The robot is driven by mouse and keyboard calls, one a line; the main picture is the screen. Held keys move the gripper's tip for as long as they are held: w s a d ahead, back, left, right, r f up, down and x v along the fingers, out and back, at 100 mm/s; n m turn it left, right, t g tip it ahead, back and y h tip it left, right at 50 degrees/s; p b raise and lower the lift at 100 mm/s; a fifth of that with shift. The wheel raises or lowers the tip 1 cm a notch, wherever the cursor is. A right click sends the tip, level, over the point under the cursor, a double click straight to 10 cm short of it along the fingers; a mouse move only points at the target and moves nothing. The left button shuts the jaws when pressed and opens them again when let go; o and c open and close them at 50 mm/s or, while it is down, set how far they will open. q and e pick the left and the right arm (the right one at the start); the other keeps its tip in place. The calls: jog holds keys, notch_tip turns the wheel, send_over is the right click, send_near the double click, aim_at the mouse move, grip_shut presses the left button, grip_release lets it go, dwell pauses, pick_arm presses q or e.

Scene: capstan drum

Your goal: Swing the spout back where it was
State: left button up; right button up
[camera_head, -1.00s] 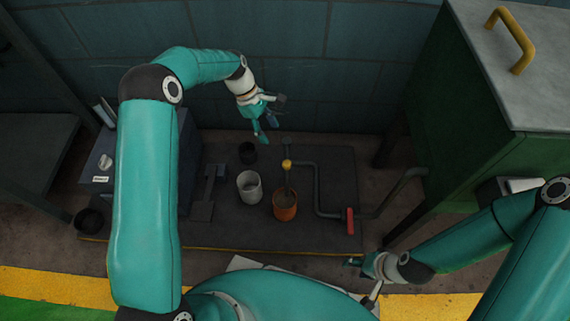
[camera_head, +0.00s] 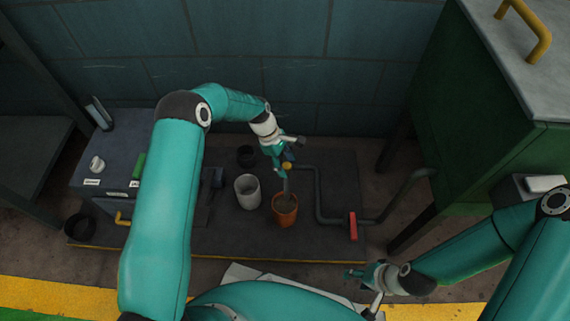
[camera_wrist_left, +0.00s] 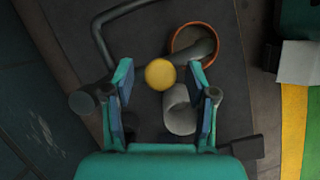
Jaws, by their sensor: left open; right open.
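The spout (camera_head: 286,186) is a grey pipe with a yellow knob (camera_head: 287,165) on top, and its end is over the orange pot (camera_head: 285,212). In the left wrist view the spout (camera_wrist_left: 201,50) reaches into the pot's mouth, and the yellow knob (camera_wrist_left: 160,74) shows between my left fingers. A white cup (camera_head: 247,193) stands left of the orange pot. My left gripper (camera_head: 282,158) is open at the knob, with a gap visible on each side of it. My right gripper (camera_head: 356,274) is open and empty, low on the right.
A black cup (camera_head: 246,156) stands behind the white cup. A pipe with a red handle (camera_head: 353,226) runs right of the spout. A grey control box (camera_head: 112,165) is at the left, partly behind my left arm. A green cabinet (camera_head: 475,130) stands at the right.

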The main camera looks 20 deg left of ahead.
pick_arm(q)
grip_shut()
dwell(0.3)
jog(key=shift+a, duration=0.15)
